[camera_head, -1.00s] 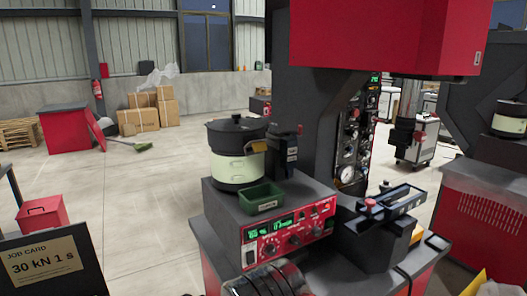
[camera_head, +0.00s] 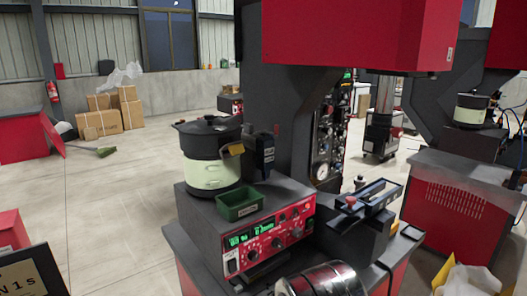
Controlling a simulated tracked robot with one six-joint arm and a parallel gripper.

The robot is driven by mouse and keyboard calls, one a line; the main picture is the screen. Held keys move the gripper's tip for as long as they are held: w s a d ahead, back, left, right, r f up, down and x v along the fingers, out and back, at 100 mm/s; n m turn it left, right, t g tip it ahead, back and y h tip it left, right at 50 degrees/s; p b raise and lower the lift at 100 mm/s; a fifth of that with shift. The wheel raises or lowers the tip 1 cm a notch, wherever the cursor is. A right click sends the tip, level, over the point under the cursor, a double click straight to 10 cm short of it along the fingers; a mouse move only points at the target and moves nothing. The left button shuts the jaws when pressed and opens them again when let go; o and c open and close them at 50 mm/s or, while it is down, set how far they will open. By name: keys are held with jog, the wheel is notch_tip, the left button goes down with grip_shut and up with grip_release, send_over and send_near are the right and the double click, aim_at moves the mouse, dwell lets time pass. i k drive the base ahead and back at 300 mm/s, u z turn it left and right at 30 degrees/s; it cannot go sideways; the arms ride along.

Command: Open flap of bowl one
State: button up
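A bowl feeder with a black top and a cream lower band (camera_head: 208,176) stands on the red and grey control box at the centre left. A small yellow flap (camera_head: 232,149) sits at its right side, beside a dark upright block (camera_head: 261,152). Whether the flap is open or shut is too small to tell. A second, similar bowl (camera_head: 468,115) stands on the machine at the far right. No label shows which is bowl one.
A green bin (camera_head: 240,204) sits in front of the near bowl. The control box (camera_head: 268,240) has a lit green display. A tall dark press column (camera_head: 277,95) with a red head (camera_head: 360,35) rises behind. Open floor (camera_head: 110,190) lies to the left.

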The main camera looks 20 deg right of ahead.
aim_at(235, 148)
jog(key=z, duration=0.25)
jog(key=k, duration=1.05)
jog(key=u, duration=1)
jog(key=i, duration=1)
